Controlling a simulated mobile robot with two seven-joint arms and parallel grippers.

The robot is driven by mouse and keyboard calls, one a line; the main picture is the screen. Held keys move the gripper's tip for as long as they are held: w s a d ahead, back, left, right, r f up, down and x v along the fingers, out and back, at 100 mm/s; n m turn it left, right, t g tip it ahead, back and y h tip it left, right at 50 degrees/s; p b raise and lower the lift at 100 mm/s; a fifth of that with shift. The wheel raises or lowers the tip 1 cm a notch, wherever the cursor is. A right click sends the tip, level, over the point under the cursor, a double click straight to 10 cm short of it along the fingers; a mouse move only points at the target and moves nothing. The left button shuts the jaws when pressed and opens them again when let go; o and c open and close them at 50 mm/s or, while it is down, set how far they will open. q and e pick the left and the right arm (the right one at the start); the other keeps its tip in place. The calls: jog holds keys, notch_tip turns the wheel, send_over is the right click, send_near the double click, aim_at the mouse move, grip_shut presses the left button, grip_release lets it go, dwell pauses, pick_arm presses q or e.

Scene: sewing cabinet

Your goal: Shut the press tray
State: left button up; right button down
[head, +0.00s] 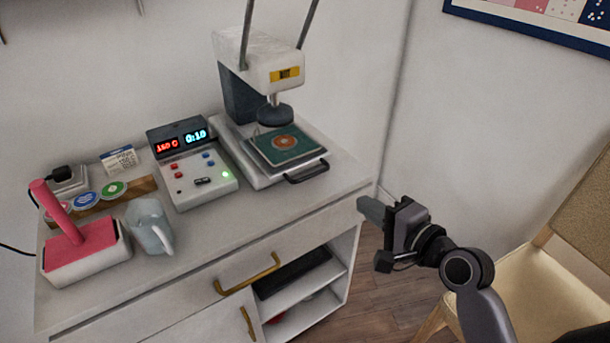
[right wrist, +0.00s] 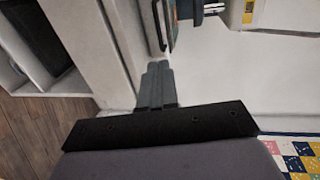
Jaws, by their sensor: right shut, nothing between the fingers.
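The white heat press (head: 258,62) stands at the back right of the cabinet top. Its tray (head: 262,178) sticks out toward the front, with a green patterned piece (head: 283,146) on it and a black handle (head: 306,171) at its front edge. The round press head hangs above the back of the tray. My right gripper (head: 366,206) is shut and empty, off the cabinet's right front corner, apart from the handle. In the right wrist view the fingers (right wrist: 157,85) point toward the tray handle (right wrist: 159,22). My left gripper is not in view.
A control box (head: 193,165) with lit displays stands left of the press. Further left are a white jug (head: 148,226), a pink-handled block (head: 85,248) and a wooden strip with round badges. A chair (head: 550,270) stands right of my arm. The cabinet's open shelves are below.

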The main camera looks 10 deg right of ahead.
aim_at(317, 174)
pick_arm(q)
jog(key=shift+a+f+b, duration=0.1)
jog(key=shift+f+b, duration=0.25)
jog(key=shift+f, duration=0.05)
pick_arm(e)
jog(key=x, duration=1.4)
jog(key=shift+d, duration=0.15)
